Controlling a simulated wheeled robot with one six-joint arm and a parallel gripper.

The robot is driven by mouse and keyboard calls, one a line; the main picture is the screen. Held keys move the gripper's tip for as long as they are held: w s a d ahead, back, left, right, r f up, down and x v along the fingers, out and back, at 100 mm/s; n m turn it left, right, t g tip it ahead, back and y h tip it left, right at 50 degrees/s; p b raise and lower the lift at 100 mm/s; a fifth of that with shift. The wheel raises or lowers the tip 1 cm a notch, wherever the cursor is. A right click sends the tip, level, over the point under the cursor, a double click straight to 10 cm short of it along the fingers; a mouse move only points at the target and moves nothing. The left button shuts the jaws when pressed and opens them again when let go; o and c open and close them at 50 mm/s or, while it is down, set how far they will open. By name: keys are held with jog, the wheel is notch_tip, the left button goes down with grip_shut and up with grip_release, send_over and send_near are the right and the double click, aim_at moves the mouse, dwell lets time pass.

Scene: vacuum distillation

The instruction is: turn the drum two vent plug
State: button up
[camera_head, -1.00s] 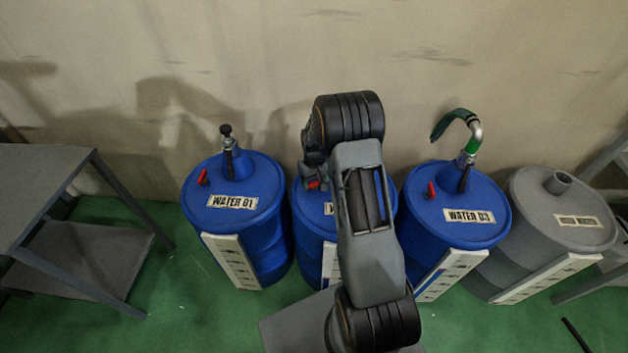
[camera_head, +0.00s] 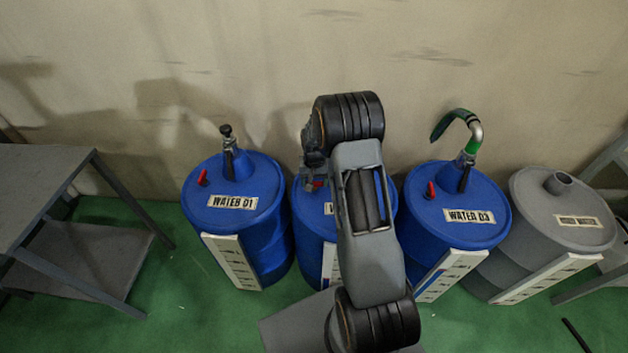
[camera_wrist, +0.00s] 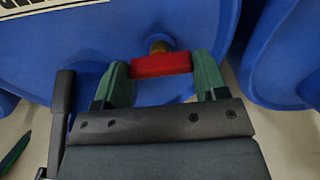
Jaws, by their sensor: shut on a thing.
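The drum two vent plug is a red handle (camera_wrist: 160,64) on a brass-coloured stem (camera_wrist: 160,46) on the blue drum top. In the wrist view my gripper (camera_wrist: 163,72) has its green fingers on either side of the red handle, shut on it. The handle lies nearly level across the picture between the fingers. In the head view the middle blue drum (camera_head: 302,224) is mostly hidden behind my arm. A bit of the red plug (camera_head: 317,184) shows beside my gripper there.
The WATER 01 drum (camera_head: 262,222) stands to the left and the WATER 03 drum (camera_head: 425,215) to the right, each with a red plug. A grey drum (camera_head: 540,205) is further right. A grey shelf table (camera_head: 40,190) stands at the left. The wall is close behind.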

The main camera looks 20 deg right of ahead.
jog(key=m, duration=0.4)
jog(key=shift+m, duration=0.3)
jog(key=m, duration=0.9)
jog(key=shift+m, duration=2.7)
jog(key=o, duration=0.9)
jog(key=shift+o, duration=0.2)
jog(key=shift+r, duration=0.15)
notch_tip(320, 180, up, 14)
jog(key=p, duration=0.2)
jog(key=shift+f, duration=0.2)
